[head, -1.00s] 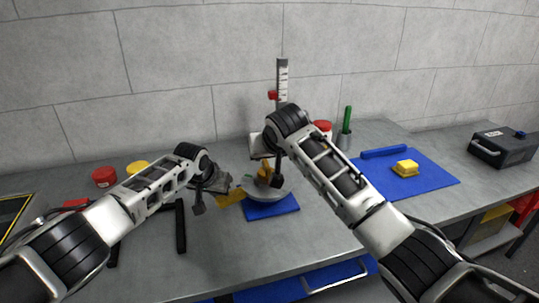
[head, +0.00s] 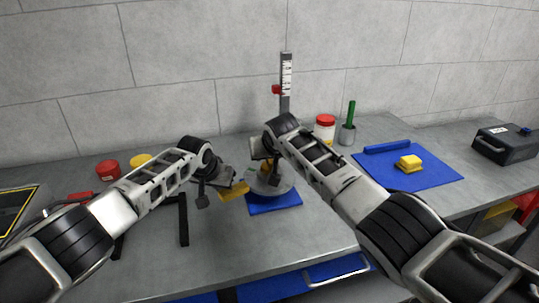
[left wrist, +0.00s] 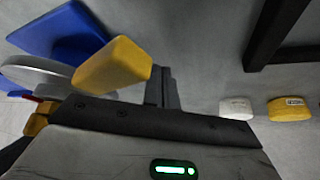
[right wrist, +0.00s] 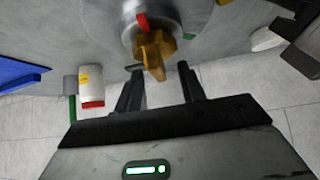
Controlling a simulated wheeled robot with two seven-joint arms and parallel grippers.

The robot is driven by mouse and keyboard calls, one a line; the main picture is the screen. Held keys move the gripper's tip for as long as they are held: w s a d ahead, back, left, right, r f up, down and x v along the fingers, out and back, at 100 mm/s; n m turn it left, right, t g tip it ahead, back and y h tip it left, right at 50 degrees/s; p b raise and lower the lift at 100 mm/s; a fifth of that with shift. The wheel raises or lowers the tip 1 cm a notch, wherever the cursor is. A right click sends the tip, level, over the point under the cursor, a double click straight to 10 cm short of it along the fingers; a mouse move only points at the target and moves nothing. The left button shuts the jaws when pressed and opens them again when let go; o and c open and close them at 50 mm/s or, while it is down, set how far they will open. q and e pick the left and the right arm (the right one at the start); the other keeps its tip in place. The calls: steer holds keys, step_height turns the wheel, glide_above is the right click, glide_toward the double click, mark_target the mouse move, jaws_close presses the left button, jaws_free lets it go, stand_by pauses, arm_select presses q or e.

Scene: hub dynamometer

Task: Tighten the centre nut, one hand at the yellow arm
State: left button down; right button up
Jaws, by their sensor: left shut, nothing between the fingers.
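The yellow arm (head: 234,191) sticks out to the left from the round grey disc (head: 281,188) of the hub. It shows large in the left wrist view (left wrist: 112,65). My left gripper (left wrist: 168,88) is shut and empty beside the yellow arm's end, with a small gap seen between them. The gold centre nut (right wrist: 155,55) stands in the middle of the hub, with a red mark next to it. My right gripper (right wrist: 160,78) is open, its two fingers apart, with the nut in front of and between the tips. In the head view, my right wrist partly hides the nut.
A blue mat (head: 273,203) lies under the hub, and a scaled post (head: 286,80) rises behind. Black bars (head: 183,220) lie left.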

mark_target(222, 190)
jaws_close()
steer(key=shift+a+m+h, duration=0.1)
steer(key=shift+m+h, duration=0.8)
steer(key=shift+m, duration=0.3)
steer(key=shift+m+h, duration=0.3)
steer(key=shift+m, duration=0.2)
steer(key=shift+f, duration=0.1)
arm_select(q)
steer(key=shift+s+d, duration=0.4)
steer(key=shift+s, duration=0.25)
steer(key=shift+s+d, duration=0.35)
steer(key=shift+s, duration=0.3)
